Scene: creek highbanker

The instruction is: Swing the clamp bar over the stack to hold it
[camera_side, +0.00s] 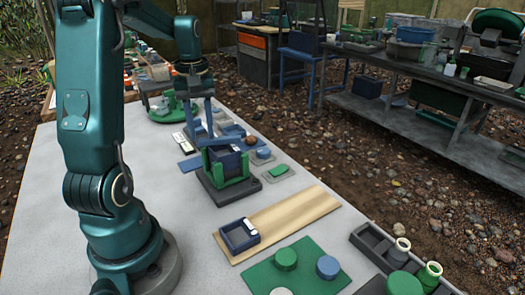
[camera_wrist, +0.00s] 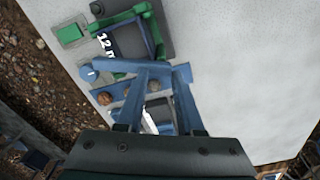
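The stack (camera_side: 226,163) is a dark blue-black block in a green frame on a dark base plate (camera_side: 232,190). In the wrist view the stack (camera_wrist: 130,40) lies at the top, with white "12 m" lettering beside it. A blue bar (camera_wrist: 112,67), which looks like the clamp bar, crosses at the stack's near edge in the wrist view; in the side view a blue bar (camera_side: 221,138) shows by the stack's top. My gripper (camera_wrist: 166,75) points down behind the stack in the side view (camera_side: 203,128). Its blue fingers are apart, tips close to the bar; contact is unclear.
A wooden board with a small blue tray (camera_side: 238,236) lies nearer the camera. A green mat (camera_side: 300,268) with round pieces and a dark compartment tray (camera_side: 372,244) are at the front. Small blue parts and a green block (camera_side: 279,170) surround the stack. Bare tabletop lies to the left.

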